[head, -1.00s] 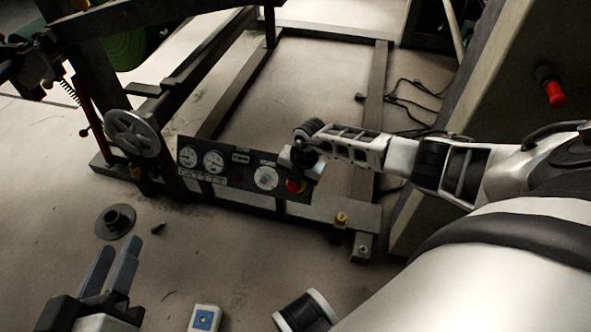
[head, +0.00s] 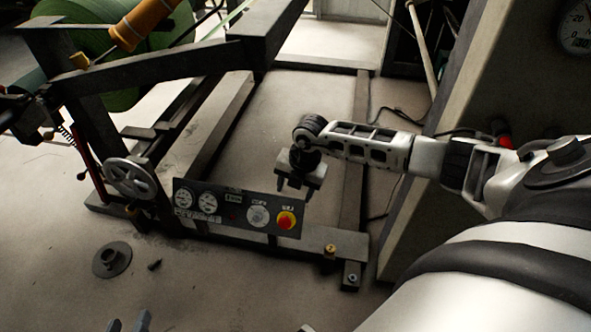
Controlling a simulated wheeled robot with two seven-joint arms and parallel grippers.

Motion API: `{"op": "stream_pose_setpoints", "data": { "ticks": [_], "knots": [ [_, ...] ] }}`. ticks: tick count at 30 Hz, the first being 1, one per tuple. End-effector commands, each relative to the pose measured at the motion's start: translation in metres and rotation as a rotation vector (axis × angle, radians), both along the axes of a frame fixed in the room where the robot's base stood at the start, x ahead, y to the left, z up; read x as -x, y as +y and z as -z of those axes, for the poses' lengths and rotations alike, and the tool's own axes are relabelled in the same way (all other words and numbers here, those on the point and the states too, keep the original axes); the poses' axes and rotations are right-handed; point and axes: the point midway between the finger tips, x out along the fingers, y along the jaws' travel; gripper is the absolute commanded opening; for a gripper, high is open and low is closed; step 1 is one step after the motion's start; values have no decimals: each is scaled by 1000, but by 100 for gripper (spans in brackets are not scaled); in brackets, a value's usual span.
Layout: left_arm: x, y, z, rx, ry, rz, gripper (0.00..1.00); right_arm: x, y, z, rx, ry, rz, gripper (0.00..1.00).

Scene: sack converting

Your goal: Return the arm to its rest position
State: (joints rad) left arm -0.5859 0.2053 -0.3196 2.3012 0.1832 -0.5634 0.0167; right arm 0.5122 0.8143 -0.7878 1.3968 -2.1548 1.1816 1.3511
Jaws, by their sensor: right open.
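My right arm reaches in from the right in the head view. Its gripper (head: 294,186) points down with its two fingers apart and nothing between them. It hangs just above and behind the right end of the control panel (head: 185,190) in the picture; contact with the panel is not visible.
The dark machine frame (head: 348,215) surrounds the panel. A handwheel (head: 131,178) stands left of it, and a green roll (head: 95,52) is at upper left. A black flanged disc (head: 112,260) and a small bolt (head: 155,265) lie on the floor. A grey cabinet (head: 455,130) stands close to my right arm.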

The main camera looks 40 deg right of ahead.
Motion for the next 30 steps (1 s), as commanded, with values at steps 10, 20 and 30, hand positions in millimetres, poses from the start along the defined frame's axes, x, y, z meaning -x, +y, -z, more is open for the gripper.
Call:
{"op": "stream_pose_setpoints", "data": {
  "ticks": [10,20,30],
  "knots": [
    [0,1,2,-6,14,-1,36,1,-1,-6,0,0,0,57],
    [0,1,2,-4,12,-1,36,1,1,-6,-3,0,-2,57],
    [0,0,2,-4,12,0,36,26,135,-12,-466,-97,-128,57]
  ]
}}
